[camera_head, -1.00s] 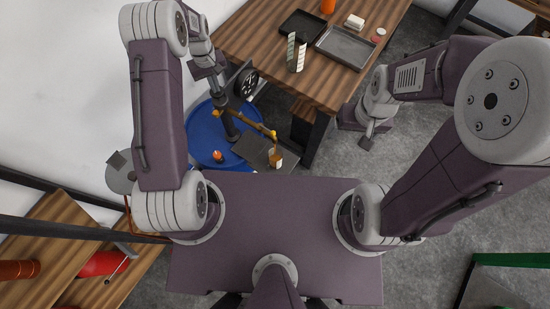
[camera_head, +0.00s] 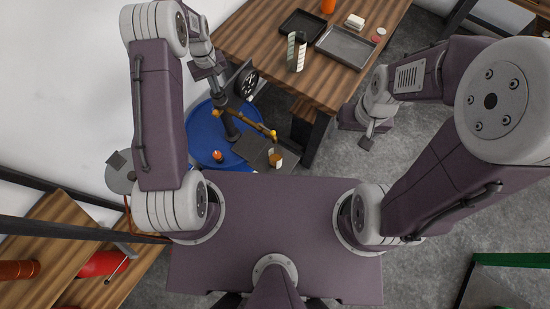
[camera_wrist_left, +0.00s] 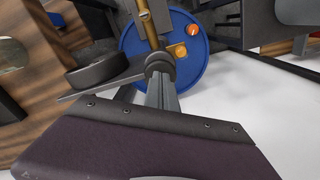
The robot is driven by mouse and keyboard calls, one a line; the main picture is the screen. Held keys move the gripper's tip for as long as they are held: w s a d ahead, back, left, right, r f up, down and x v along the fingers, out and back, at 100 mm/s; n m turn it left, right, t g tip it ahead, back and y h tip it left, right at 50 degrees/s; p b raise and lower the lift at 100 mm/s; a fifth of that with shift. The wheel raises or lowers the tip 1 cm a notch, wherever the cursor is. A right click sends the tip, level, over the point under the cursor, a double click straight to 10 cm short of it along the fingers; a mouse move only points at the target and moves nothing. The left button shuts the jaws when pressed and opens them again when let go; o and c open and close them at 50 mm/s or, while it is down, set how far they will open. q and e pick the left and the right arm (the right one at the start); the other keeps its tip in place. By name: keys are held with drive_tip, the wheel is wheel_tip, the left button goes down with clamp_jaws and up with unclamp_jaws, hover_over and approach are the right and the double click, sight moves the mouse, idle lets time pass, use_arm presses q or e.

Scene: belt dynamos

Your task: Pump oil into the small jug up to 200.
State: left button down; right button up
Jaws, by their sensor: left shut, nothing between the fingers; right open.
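The small jug (camera_head: 276,160) stands upright on a dark shelf beside the blue drum (camera_head: 203,133), below the outlet of the brass spout (camera_head: 250,125). Amber oil shows in it; its level marks are too small to read. The dark pump (camera_head: 230,122) rises from the drum. A black dial (camera_head: 246,80) faces beside it; I cannot read its value. My left gripper (camera_head: 219,90) is shut and empty at the pump's upper part, which it partly hides; it also shows in the left wrist view (camera_wrist_left: 160,75). My right gripper (camera_head: 367,138) is open and empty, away to the right.
A wooden table (camera_head: 275,65) behind holds a grey tray (camera_head: 345,47), a dark tray (camera_head: 302,25) and a pale folded card (camera_head: 296,53). An orange knob (camera_head: 217,155) sits on the drum. A wooden shelf (camera_head: 45,235) stands at lower left.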

use_arm(q)
wheel_tip(320, 180, up, 7)
drive_tip(key=p, duration=0.4)
drive_tip(key=shift+r+p, duration=0.15)
drive_tip(key=shift+p, duration=0.2)
wheel_tip(320, 180, up, 9)
drive_tip(key=b, duration=0.3)
